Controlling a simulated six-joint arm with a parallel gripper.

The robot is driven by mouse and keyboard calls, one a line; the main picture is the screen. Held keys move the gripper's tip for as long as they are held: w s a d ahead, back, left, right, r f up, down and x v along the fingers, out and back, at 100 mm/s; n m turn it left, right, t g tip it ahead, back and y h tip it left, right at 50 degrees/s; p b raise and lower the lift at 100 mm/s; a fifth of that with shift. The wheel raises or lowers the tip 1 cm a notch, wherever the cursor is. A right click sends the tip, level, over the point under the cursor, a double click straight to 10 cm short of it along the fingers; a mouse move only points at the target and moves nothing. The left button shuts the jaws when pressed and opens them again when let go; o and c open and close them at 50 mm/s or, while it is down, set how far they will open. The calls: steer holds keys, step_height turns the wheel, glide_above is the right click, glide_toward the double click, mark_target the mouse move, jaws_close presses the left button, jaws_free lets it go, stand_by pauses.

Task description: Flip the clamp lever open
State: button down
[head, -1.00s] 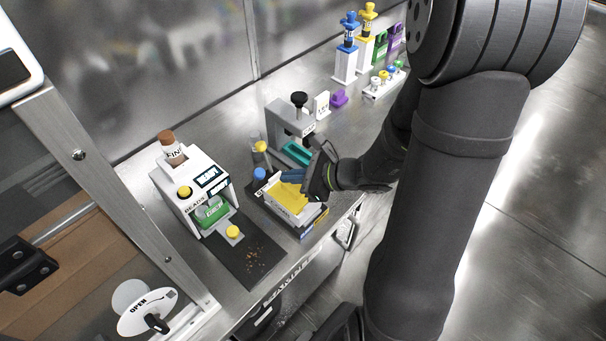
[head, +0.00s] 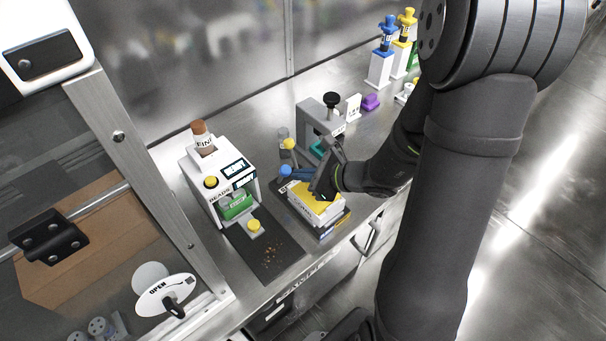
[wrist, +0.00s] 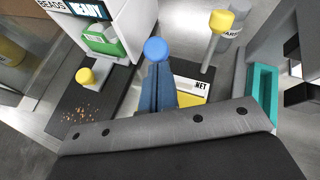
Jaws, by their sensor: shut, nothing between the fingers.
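My gripper (head: 294,174) is shut and empty, its blue fingers together above a yellow-topped box. In the wrist view the fingers (wrist: 157,88) point at a blue ball knob (wrist: 155,50), and their tips overlap its lower edge. I cannot tell whether they touch. The blue knob (head: 285,170) shows left of the fingertips in the head view. A yellow ball knob (wrist: 221,21) on a thin rod stands to its right. No part is marked as the clamp lever, and I cannot tell which knob belongs to it. The blue knob's stem is hidden behind the fingers.
The yellow-topped box (head: 312,208) lies under my gripper. A grey stand with a black knob (head: 331,99) and a teal part (wrist: 263,92) is to the right. A white bead dispenser (head: 212,165) and a dark mat (head: 268,265) are left. Bench edge is close in front.

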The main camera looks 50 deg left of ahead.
steer(key=a+r+m+h, duration=0.1)
steer(key=a+r+h, duration=0.1)
steer(key=a+h, duration=0.3)
steer(key=shift+a+r+h, duration=0.4)
steer(key=shift+a, duration=1.6)
steer(key=shift+r, duration=0.1)
steer(key=a+r+v, duration=0.1)
steer(key=a+v, duration=0.1)
steer(key=v, duration=0.7)
steer(key=shift+d+r, duration=0.2)
steer(key=shift+r, duration=0.15)
